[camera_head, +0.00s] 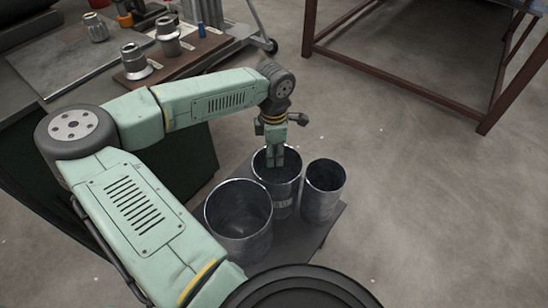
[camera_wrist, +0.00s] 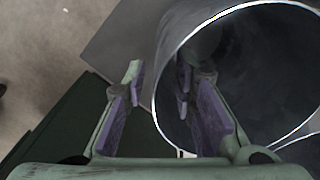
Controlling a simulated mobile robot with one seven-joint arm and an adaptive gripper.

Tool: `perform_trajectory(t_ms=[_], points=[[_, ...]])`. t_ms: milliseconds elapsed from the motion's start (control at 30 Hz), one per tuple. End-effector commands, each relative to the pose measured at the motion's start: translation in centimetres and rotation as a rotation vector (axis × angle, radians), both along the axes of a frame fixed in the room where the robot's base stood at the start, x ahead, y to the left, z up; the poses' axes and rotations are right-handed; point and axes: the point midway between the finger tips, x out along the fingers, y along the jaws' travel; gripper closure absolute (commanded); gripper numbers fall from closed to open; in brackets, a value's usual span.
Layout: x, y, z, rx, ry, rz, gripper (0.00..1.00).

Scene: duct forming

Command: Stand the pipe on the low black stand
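Three grey metal pipes stand upright in the head view: a wide one (camera_head: 240,222) at left, a middle one with a small pale label (camera_head: 285,203), and a narrow one (camera_head: 322,192) at right. They stand on a low, dark flat platform (camera_head: 297,241); I cannot tell if this is the stand named. My gripper (camera_head: 276,163) points down at the middle pipe's mouth. In the wrist view, my gripper (camera_wrist: 160,100) has its purple-padded fingers apart. A pipe rim (camera_wrist: 157,82) passes between them, one finger over the opening, the other outside. Contact is not clear.
A workbench (camera_head: 75,75) with metal fittings (camera_head: 168,36) on a brown board is at upper left. A brown steel table frame (camera_head: 400,88) stands at upper right. A round black thing (camera_head: 300,290) fills the bottom edge, perhaps mine. Open floor (camera_head: 440,210) lies to the right.

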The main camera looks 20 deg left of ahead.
Motion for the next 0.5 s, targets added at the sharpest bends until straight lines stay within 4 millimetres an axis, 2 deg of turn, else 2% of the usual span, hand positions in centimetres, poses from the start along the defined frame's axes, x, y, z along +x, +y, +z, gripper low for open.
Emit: perform_trajectory(t_ms=[100, 300, 500], points=[[0.1, 0.1, 2.8, 0.004, -0.004, 0.000, 0.75], [0.1, 0.1, 6.8, 0.002, -0.003, 0.000, 0.75], [0.1, 0.1, 9.0, 0.002, -0.001, 0.001, 0.75]])
